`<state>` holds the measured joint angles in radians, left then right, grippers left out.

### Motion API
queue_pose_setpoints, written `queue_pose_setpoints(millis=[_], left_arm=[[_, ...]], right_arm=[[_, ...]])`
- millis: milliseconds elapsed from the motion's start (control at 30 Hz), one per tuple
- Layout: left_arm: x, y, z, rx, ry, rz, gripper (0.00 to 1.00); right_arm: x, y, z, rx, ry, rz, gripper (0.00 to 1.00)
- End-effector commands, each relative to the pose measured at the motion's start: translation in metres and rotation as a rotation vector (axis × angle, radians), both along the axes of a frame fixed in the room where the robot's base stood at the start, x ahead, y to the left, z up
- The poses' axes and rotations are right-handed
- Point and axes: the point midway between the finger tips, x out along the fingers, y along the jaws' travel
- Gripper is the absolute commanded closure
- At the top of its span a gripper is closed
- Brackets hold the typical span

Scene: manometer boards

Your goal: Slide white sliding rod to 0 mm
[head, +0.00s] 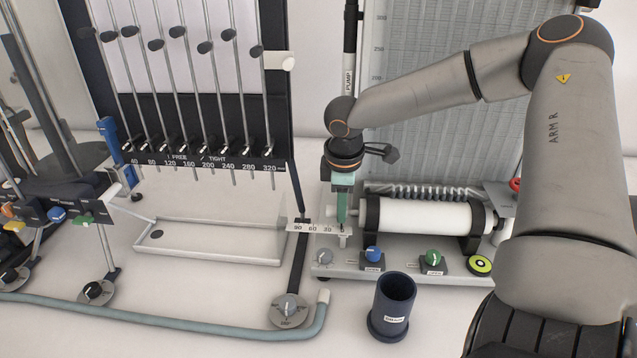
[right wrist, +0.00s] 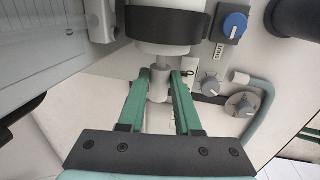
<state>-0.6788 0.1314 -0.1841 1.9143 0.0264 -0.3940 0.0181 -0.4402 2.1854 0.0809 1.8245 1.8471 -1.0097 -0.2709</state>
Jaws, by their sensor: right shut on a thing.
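The white sliding rod (right wrist: 158,88) sticks out of the end of a white cylinder (head: 425,216) that lies level in black mounts. In the right wrist view, my right gripper (right wrist: 161,74) has its green fingers on either side of the rod, close to the cylinder's black end band. The right gripper in the head view (head: 341,222) comes down from above at the cylinder's left end and is shut on the rod, partly hiding it. A white scale (head: 318,228) reads 90, 60, 30 toward the right; the exact reading is hidden. My left gripper is not in view.
A grey knob (head: 324,256), a blue knob (head: 373,254) and a green knob (head: 433,257) stand in front of the cylinder. A dark cup (head: 394,300) stands nearer. A white tray (head: 215,240) and a tube manometer board (head: 200,122) are to the left.

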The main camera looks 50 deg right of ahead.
Motion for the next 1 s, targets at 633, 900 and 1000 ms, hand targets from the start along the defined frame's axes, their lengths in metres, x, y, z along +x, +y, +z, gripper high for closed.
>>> queue_pose_setpoints(millis=[633, 900, 1000], left_arm=[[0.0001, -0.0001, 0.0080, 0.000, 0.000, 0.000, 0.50], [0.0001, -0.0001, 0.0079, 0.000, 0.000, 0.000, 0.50], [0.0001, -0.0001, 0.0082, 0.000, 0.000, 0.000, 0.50]], right_arm=[[-0.0081, -0.0068, 0.0002, -0.002, -0.004, 0.002, 0.49], [-0.0077, -0.0056, 0.0002, 0.001, -0.006, 0.004, 0.39], [-0.0076, -0.0052, 0.0022, 0.001, -0.008, 0.003, 0.39]])
